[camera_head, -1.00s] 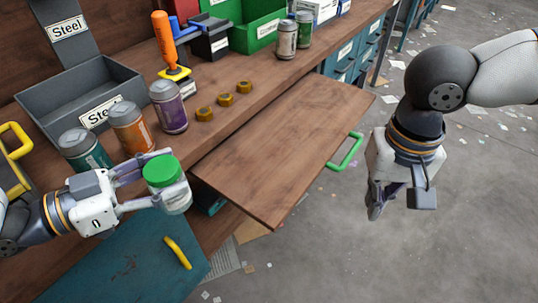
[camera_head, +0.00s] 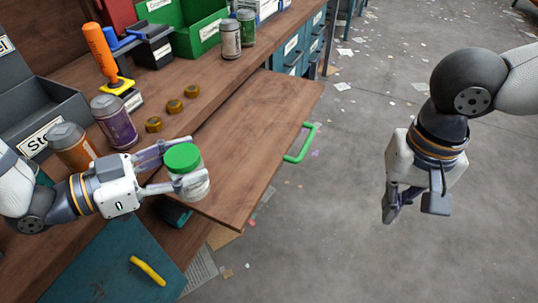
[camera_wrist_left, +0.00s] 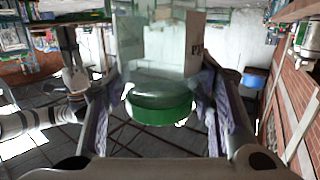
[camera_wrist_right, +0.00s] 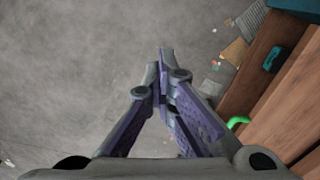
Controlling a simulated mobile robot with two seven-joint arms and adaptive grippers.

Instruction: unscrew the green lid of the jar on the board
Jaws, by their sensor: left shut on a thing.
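The clear jar (camera_head: 197,187) with its green lid (camera_head: 182,157) is upright at the near left end of the wooden board (camera_head: 255,130). My left gripper (camera_head: 190,169) is shut around the jar from the left, one finger on each side. I cannot tell whether the jar's base touches the board. In the left wrist view the jar (camera_wrist_left: 160,60) sits between the fingers, with the green lid (camera_wrist_left: 160,110) on it. My right gripper (camera_head: 393,208) hangs empty over the floor, right of the board. Its fingertips come together in the right wrist view (camera_wrist_right: 165,60).
The board has a green handle (camera_head: 300,143) at its right edge. Brown nuts (camera_head: 174,105), a purple-labelled can (camera_head: 115,122), an orange-labelled can (camera_head: 73,146) and an orange screwdriver (camera_head: 101,53) stand on the workbench. A teal panel with a yellow handle (camera_head: 147,270) lies in front.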

